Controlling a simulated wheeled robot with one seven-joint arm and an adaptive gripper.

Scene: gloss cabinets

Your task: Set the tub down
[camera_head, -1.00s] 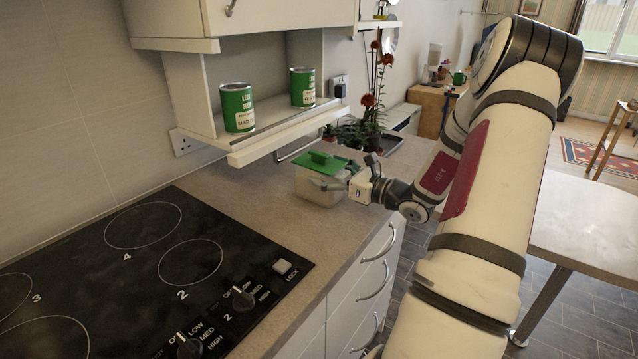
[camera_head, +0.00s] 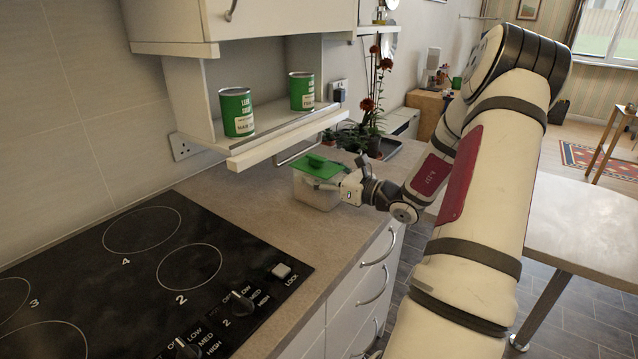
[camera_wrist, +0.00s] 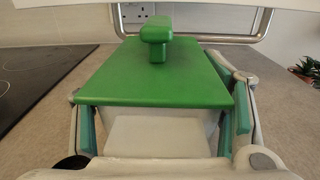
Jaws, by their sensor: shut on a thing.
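The tub (camera_head: 312,194) is a pale, see-through box with a flat green lid (camera_head: 321,167) and a green knob on top. It is upright at the counter, under the shelf; I cannot tell whether its base touches the worktop. My gripper (camera_head: 331,184) is shut on the tub from the right. In the wrist view the tub (camera_wrist: 160,136) sits between my two teal-padded fingers, with the green lid (camera_wrist: 155,78) above them. The tub's underside is hidden there.
The black hob (camera_head: 130,270) lies to the left on the worktop (camera_head: 250,205). Two green cans (camera_head: 237,111) stand on the shelf above. Potted plants (camera_head: 372,110) stand behind the tub. Bare worktop lies between tub and hob; the drawer-side edge is close on the right.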

